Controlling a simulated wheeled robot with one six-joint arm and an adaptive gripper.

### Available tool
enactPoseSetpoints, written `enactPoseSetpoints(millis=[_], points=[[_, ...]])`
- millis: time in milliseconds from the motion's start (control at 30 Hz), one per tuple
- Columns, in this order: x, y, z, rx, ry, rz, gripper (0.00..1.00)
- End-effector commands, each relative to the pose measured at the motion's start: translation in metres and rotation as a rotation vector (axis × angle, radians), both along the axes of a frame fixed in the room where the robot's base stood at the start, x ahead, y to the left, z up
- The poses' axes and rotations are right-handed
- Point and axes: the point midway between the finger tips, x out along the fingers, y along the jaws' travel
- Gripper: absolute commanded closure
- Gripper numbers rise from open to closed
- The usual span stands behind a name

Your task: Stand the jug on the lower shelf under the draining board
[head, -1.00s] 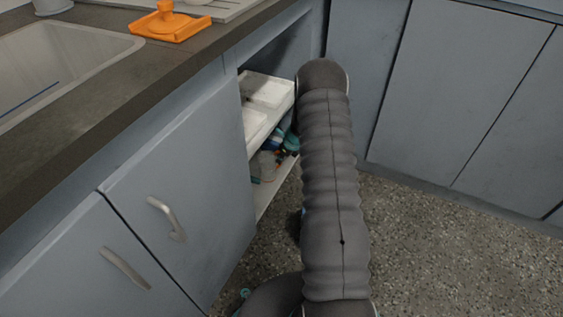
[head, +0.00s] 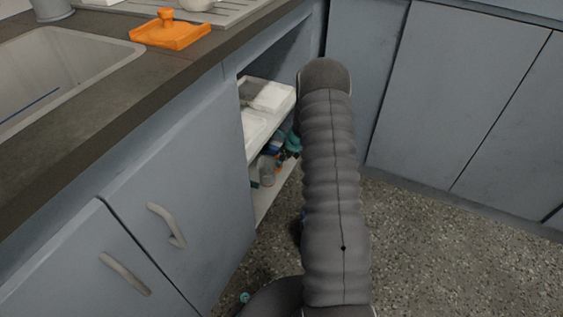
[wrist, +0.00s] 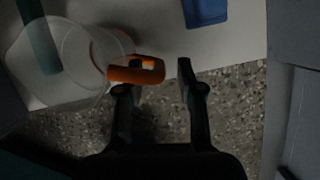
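The clear jug (wrist: 62,65) with an orange handle (wrist: 137,72) is on the white lower shelf (wrist: 225,42), at the left of the wrist view. In the head view the jug (head: 267,170) shows small inside the open cupboard and looks upright on the lower shelf (head: 270,195). My gripper (wrist: 155,80) is open in front of the shelf edge. Its left fingertip is close to the handle and its right fingertip is clear of it; I cannot tell whether they touch. The draining board (head: 235,12) is above.
White trays (head: 272,97) fill the upper shelf. Several teal and blue items (head: 290,140) stand behind the jug. A blue object (wrist: 205,10) is on the shelf at the right. The speckled floor (head: 440,240) is clear.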

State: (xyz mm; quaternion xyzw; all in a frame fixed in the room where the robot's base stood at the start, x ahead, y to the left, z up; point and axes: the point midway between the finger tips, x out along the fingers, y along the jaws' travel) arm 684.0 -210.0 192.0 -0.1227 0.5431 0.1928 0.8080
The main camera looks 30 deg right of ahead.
Motion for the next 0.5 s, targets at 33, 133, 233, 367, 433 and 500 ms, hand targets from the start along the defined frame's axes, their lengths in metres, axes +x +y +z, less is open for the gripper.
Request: enactPoseSetpoints(millis=[33, 133, 233, 367, 433, 500], points=[[-0.003, -0.002, 0.011, 0.0, -0.001, 0.0, 0.63], [-0.009, -0.005, 0.026, 0.0, -0.001, 0.0, 0.63], [-0.013, -0.007, 0.038, 0.0, 0.0, 0.0, 0.63], [-0.017, -0.009, 0.047, 0.0, 0.0, 0.0, 0.63], [-0.019, -0.01, 0.049, 0.0, 0.001, 0.0, 0.63], [-0.019, -0.01, 0.05, 0.0, 0.001, 0.0, 0.63]])
